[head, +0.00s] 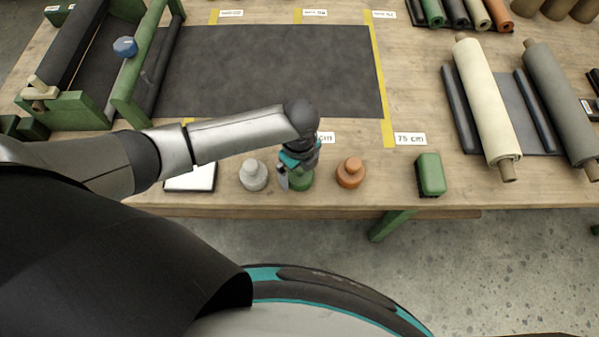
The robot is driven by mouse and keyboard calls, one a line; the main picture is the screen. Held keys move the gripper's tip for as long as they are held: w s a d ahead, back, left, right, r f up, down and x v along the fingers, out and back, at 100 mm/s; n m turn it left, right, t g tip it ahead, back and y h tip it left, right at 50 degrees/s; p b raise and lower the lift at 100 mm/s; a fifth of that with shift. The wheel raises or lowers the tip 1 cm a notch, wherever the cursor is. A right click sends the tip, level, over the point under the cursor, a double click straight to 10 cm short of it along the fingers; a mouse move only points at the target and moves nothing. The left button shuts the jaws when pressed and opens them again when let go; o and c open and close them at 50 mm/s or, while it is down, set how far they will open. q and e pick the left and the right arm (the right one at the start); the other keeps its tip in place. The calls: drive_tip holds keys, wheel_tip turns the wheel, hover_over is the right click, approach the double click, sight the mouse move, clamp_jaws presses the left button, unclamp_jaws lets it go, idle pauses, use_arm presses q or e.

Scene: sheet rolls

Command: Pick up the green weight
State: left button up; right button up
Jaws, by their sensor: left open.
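The green weight (301,181) stands on the wooden table near its front edge, between a grey weight (253,176) and an orange weight (350,173). My left gripper (290,178) is open and points down at the green weight from above. Its fingers overlap the weight's top and left side in the head view, hiding its knob. I cannot tell whether the fingers touch it. My right gripper is not in view.
A green block (430,174) stands right of the weights. A white-topped pad (191,177) lies left of them. Behind is a dark sheet (270,70) with yellow marking strips. Cream (485,100) and grey (560,95) rolls lie at the right. The table's front edge is close.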

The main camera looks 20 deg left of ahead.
use_arm(q)
drive_tip(key=shift+c, duration=0.4)
clamp_jaws()
drive_tip(key=shift+w+r, duration=0.15)
idle(0.5)
